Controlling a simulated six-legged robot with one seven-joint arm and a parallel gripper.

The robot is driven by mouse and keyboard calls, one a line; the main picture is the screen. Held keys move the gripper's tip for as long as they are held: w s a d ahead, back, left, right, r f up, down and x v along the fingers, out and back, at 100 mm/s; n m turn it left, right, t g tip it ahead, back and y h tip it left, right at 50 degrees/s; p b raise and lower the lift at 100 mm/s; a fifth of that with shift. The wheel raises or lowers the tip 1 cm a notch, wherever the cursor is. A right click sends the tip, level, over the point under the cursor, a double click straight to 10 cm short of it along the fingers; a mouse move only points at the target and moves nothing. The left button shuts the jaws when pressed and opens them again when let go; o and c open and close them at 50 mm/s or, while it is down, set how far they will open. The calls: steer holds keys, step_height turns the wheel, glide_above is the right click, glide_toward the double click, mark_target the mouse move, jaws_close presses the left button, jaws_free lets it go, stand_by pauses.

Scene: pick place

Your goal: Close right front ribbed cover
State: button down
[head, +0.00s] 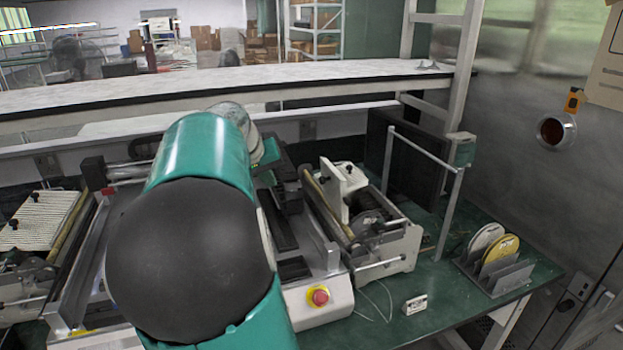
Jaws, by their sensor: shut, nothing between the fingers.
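The ribbed cover on the right is a white plate (342,188) with black knobs. It stands tilted up on the right roller unit (398,245), with the rollers beside it exposed. Its ribs cannot be made out from here. A second white ribbed cover (40,220) lies on the left roller unit, sloping, with its ribs showing. My own teal and black arm fills the middle of the head view and hides much of the machine between the two units. My gripper is hidden behind the arm, so its place relative to the cover cannot be told.
A red emergency button (319,296) sits on the machine's white front corner. A metal post frame (446,195) and dark panel (405,165) stand right of the unit. A rack with round reels (497,250) and a small white box (415,304) are on the green table (445,293).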

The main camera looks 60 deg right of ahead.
steer(key=s+d+f, duration=0.2)
steer(key=d, duration=0.4)
steer(key=s+d+f+g+h, duration=0.1)
steer(key=s+d+f, duration=0.1)
steer(key=d, duration=0.4)
steer(key=shift+s+f+m, duration=0.35)
steer(key=shift+s+m, duration=0.05)
steer(key=shift+s, duration=0.35)
steer(key=shift+s+d+r, duration=0.1)
steer(key=shift+d+r, duration=0.05)
